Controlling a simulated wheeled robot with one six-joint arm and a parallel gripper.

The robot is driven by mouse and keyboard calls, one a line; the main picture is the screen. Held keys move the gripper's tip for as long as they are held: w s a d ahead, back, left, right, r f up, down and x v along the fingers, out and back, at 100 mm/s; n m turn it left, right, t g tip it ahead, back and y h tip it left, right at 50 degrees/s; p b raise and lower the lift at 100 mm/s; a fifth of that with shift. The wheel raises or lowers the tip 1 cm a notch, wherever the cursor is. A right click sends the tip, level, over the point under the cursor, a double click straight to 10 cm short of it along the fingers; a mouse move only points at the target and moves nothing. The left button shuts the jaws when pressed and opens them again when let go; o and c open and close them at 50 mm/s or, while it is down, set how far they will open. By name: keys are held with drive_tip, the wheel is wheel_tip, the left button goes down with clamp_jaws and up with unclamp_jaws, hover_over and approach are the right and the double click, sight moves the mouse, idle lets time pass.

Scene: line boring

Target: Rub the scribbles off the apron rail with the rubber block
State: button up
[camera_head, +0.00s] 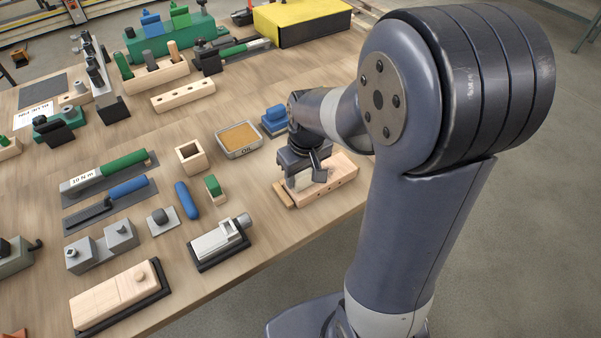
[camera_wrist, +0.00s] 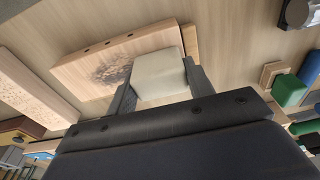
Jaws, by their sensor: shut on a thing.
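The apron rail (camera_head: 340,178) is a pale wooden bar with holes along its side, lying near the table's front edge. In the wrist view the rail (camera_wrist: 82,68) carries a patch of dark scribbles (camera_wrist: 112,74) on its face, beside and partly behind the block. My gripper (camera_head: 308,176) is over the left part of the rail. In the wrist view my gripper (camera_wrist: 163,92) is shut on the off-white rubber block (camera_wrist: 158,75), one finger on each side. The block is over the rail; I cannot tell whether it touches. Some scribbles may be hidden beneath it.
A thin wooden strip (camera_head: 283,194) lies along the rail's left end. An oil tray (camera_head: 239,152) and a blue block (camera_head: 274,117) stand behind. A green-topped block (camera_head: 214,188) and a vise-like tool (camera_head: 220,240) stand to the left. Bare table lies between.

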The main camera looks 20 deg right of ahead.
drive_tip(key=shift+w+d, duration=0.25)
drive_tip(key=shift+d, duration=0.45)
drive_tip(key=shift+w+d, duration=0.2)
drive_tip(key=shift+d, duration=0.55)
drive_tip(key=shift+w+d, duration=0.25)
drive_tip(key=shift+d, duration=0.45)
drive_tip(key=shift+s+a, duration=0.25)
drive_tip(key=shift+a, duration=0.55)
drive_tip(key=shift+s+a, duration=0.3)
drive_tip(key=shift+a, duration=0.5)
drive_tip(key=shift+s+a, duration=0.25)
drive_tip(key=shift+a, duration=0.55)
drive_tip(key=shift+w+d, duration=0.2)
drive_tip(key=shift+d, duration=0.45)
drive_tip(key=shift+w+d, duration=0.2)
drive_tip(key=shift+d, duration=0.4)
